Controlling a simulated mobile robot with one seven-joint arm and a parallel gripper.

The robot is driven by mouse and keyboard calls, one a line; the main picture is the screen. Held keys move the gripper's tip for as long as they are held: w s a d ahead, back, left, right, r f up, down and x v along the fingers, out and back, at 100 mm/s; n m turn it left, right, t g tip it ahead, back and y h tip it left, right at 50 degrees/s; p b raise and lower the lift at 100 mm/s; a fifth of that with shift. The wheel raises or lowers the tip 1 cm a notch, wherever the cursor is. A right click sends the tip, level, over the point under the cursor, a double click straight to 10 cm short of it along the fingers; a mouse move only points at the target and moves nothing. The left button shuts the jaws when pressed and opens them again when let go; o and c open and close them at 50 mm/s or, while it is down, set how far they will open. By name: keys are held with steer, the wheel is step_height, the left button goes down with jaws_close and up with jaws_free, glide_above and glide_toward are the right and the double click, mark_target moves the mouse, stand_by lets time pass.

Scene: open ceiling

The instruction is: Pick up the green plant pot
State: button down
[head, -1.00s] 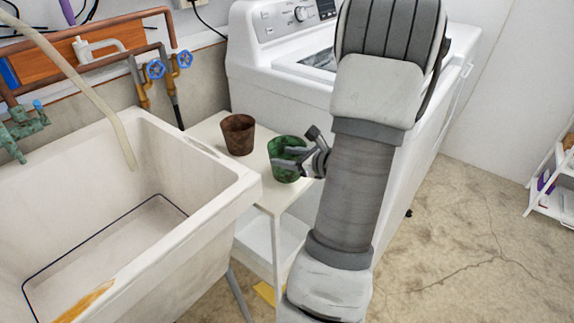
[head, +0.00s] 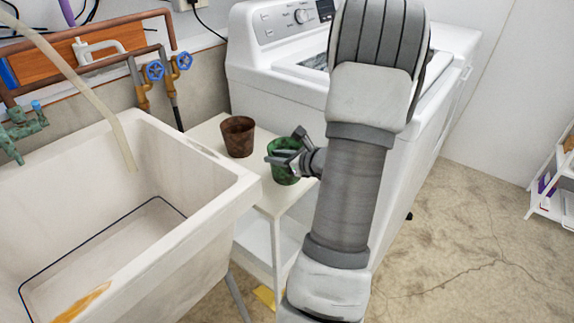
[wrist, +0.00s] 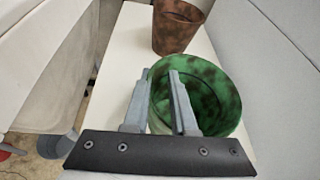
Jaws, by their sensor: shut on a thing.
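The green plant pot (head: 284,177) stands upright on or just at the top of a small white stand beside the sink. It also shows in the wrist view (wrist: 218,92), seen from above with its open mouth towards me. My gripper (head: 283,149) reaches it from the right at rim height. In the wrist view my gripper (wrist: 160,74) is shut on the pot's wall at the left of the rim, its fingers close together. The fingers hide part of the rim. I cannot tell whether the pot's base touches the stand.
A brown pot (head: 238,136) stands behind and left of the green one on the white stand (head: 208,134). A deep sink (head: 215,205) is close on the left. A white washing machine (head: 285,100) stands close behind and right. Open floor (head: 470,240) lies at the right.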

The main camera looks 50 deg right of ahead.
steer(key=shift+r+p, duration=0.3)
steer(key=shift+r, duration=0.15)
steer(key=s+d+r+p, duration=0.4)
steer(key=s+d+r, duration=0.3)
steer(key=d+r, duration=0.2)
steer(key=shift+d+r+p, duration=0.25)
steer(key=shift+r+p, duration=0.1)
steer(key=shift+r, duration=0.15)
